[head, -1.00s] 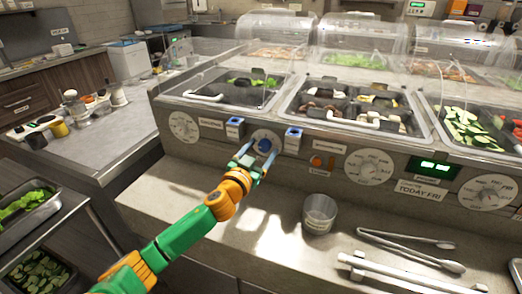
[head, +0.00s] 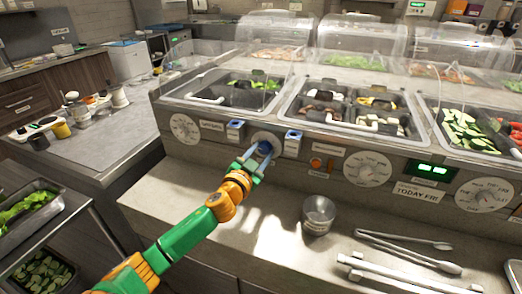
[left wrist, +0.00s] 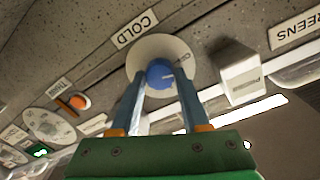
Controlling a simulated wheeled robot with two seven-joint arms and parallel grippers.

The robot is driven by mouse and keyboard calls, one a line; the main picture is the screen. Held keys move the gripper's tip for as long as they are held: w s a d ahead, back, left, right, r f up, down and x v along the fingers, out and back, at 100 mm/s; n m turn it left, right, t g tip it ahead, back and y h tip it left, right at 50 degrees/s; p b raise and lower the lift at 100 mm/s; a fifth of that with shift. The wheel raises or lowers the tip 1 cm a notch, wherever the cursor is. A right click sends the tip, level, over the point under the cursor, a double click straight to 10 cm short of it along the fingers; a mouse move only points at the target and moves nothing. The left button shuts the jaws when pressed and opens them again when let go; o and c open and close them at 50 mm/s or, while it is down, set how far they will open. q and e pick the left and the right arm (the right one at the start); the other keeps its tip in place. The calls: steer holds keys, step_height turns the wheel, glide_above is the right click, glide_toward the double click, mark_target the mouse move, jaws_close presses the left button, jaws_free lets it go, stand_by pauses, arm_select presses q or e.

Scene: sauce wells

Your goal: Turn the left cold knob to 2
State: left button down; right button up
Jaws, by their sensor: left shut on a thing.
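The blue cold knob (head: 265,147) sits on a pale round dial on the counter's front panel, between two blue-topped boxes. In the left wrist view the blue knob (left wrist: 160,73) has a light pointer mark on its face, and a COLD label (left wrist: 135,28) is beside the dial (left wrist: 180,53). The dial's numbers are too small to read. My left gripper (head: 257,160) is shut on the knob, with one finger on each side of it. My right gripper is not in view.
A metal cup (head: 318,215) stands on the ledge below the panel, with tongs (head: 400,240) to its right. Other white dials (head: 368,169) and an orange switch (head: 316,164) are on the panel. Food wells under clear covers lie above.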

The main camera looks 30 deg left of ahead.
arm_select(q)
steer(key=m+p, duration=0.1)
steer(key=m, duration=0.2)
steer(key=shift+r+m, duration=0.15)
steer(key=shift+m, duration=0.15)
steer(key=m+p, duration=0.1)
steer(key=m, duration=0.2)
steer(key=shift+p, duration=0.35)
steer(key=m+p, duration=0.1)
steer(key=m, duration=0.2)
steer(key=shift+m, duration=0.4)
steer(key=shift+m+g+y+p, duration=0.3)
steer(key=shift+m+y+p, duration=0.15)
steer(key=shift+m, duration=1.35)
steer(key=shift+c, duration=1.9)
jaws_free()
steer(key=shift+w, duration=0.1)
